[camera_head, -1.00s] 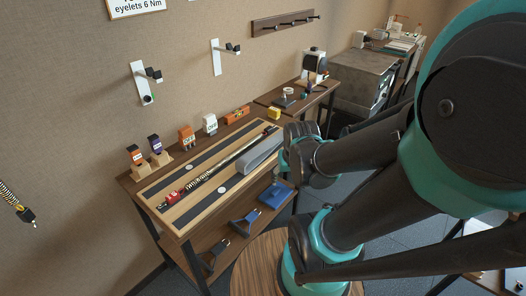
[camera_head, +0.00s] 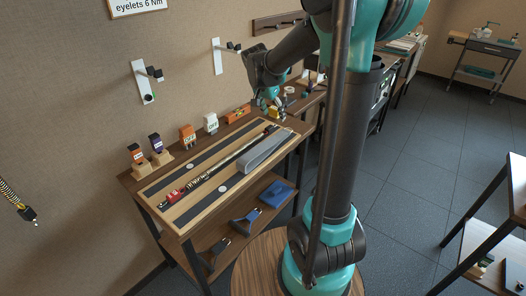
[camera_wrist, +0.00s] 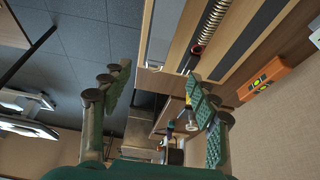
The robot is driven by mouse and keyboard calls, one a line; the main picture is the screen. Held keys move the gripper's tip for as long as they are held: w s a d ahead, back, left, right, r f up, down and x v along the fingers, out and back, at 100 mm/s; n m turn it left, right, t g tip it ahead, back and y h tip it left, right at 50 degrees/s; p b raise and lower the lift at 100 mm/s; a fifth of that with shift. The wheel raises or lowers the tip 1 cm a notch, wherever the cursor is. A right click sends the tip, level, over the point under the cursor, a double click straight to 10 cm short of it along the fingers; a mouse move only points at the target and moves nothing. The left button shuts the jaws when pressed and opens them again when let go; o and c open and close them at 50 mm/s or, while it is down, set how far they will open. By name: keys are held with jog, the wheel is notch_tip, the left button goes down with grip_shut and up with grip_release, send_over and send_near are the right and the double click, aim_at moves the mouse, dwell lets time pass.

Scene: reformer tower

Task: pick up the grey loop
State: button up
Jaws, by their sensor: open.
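The grey loop (camera_head: 265,152) is a long, flattened grey band lying on the right part of the wooden board on the workbench. A grey strip (camera_wrist: 163,35) at the top of the wrist view looks like part of it. My gripper (camera_head: 270,103) is above the far right end of the bench, beyond the loop and apart from it. In the wrist view my gripper (camera_wrist: 155,90) has its two green, ribbed fingers spread wide with nothing held between them.
A long spring tool with a red end (camera_head: 176,195) lies on the board beside the loop. Orange and white blocks (camera_head: 188,135) stand along the back of the bench. A spirit level (camera_wrist: 265,80) shows at right. A lower shelf holds a blue case (camera_head: 278,193).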

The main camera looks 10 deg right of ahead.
send_over(280, 135)
jog(key=s+a, duration=0.2)
jog(key=f, duration=0.7)
jog(key=shift+w+f, duration=0.15)
jog(key=shift+w, duration=0.1)
jog(key=shift+s+x, duration=0.2)
jog(key=shift+x, duration=3)
grip_shut()
